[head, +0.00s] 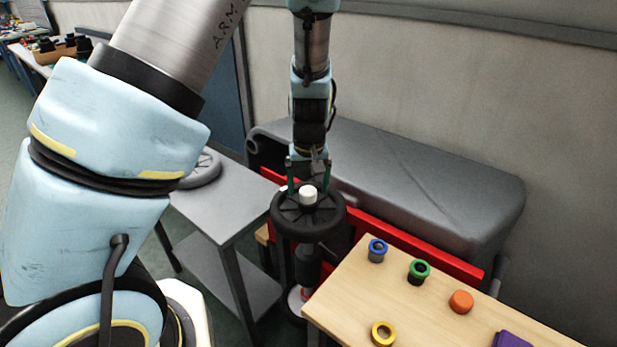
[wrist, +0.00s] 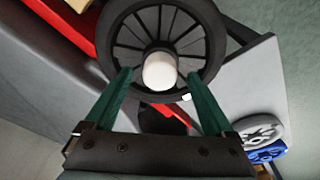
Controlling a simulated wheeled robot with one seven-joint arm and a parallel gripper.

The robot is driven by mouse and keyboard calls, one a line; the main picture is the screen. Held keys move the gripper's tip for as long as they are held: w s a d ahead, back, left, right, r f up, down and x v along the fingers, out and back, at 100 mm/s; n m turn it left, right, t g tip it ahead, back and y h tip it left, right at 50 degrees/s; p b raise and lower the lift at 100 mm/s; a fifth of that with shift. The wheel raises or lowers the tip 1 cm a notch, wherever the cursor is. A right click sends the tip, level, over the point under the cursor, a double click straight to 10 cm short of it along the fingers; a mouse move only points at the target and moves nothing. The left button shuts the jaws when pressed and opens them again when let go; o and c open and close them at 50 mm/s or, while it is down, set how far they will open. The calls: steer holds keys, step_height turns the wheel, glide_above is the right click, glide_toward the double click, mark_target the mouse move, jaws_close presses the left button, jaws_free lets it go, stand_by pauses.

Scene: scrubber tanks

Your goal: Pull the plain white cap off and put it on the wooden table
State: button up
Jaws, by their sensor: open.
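The plain white cap (head: 308,195) sits at the centre of a black spoked wheel-like top (head: 291,215) on a dark post. In the wrist view the white cap (wrist: 160,71) shows between and a little beyond the two green fingertips. My gripper (head: 308,177) is open, pointing down just above and behind the cap; it also shows in the wrist view (wrist: 158,75). I see no contact between fingers and cap. The wooden table (head: 345,290) stands at the lower right, beside the black wheel.
On the table are a blue-ringed piece (head: 377,250), a green-ringed piece (head: 419,271), an orange cap (head: 461,301), a yellow ring (head: 383,333) and a purple block (head: 512,340). A grey tank (head: 410,180) and red bar (head: 440,260) lie behind. A grey table (head: 215,205) stands left.

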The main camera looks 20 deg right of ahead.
mark_target(308, 191)
jaws_close()
stand_by(1.3)
steer(key=shift+r+p, duration=1.1)
stand_by(1.0)
step_height(308, 191, up, 6)
steer(key=p, duration=0.5)
steer(key=shift+f, duration=0.1)
